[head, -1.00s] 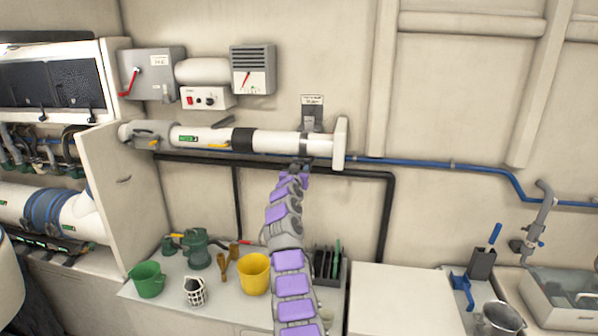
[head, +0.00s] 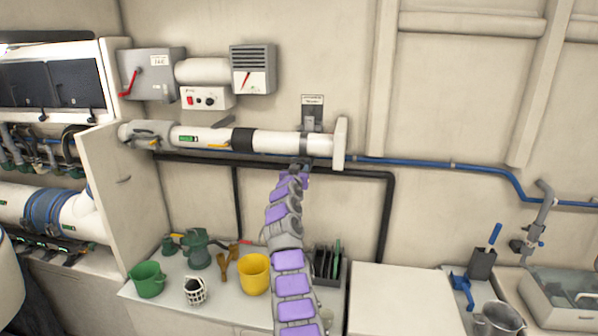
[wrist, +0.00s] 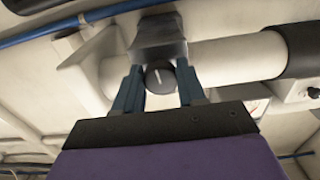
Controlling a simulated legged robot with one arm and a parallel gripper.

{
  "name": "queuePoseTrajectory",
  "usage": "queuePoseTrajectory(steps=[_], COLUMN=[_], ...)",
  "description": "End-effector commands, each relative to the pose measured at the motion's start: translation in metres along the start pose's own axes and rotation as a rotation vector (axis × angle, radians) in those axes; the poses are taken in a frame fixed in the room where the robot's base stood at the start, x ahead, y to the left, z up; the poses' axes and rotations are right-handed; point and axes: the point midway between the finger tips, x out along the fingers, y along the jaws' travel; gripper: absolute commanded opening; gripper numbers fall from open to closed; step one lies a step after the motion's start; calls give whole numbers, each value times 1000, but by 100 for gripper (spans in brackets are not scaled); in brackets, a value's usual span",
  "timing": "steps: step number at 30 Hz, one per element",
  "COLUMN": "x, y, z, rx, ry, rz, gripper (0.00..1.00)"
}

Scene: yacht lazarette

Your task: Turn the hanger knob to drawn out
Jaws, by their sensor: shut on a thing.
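The hanger knob (wrist: 160,77) is a dark round knob with a white pointer line, seen in the wrist view under the hanger bracket (wrist: 158,38). The pointer line runs nearly along the picture's vertical, leaning a little. My gripper (wrist: 159,84) is shut on the knob, with one blue-grey finger on each side of it. In the head view my gripper (head: 301,165) is just below the white tube (head: 285,143), at the foot of the hanger bracket (head: 311,121). The knob itself is hidden there by my gripper.
A blue pipe (head: 430,163) and a black pipe (head: 350,173) run along the wall close to my gripper. Below, a counter holds a yellow bucket (head: 254,274), a green bucket (head: 147,280) and a black rack (head: 328,266).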

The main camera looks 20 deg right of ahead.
Motion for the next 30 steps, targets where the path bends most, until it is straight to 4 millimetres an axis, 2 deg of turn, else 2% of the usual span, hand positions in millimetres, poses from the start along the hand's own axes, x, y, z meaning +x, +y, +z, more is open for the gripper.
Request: queuePoseTrajectory(steps=[12,13,18,20,30], x=[0,0,-1,-1,-3], y=[-2,-2,-1,0,0], z=[2,2,0,0,0], rx=[0,0,0,-1,2], ry=[-4,-4,-1,0,3], rz=[-2,-2,-1,-1,0], gripper=[9,43,59,64,64])
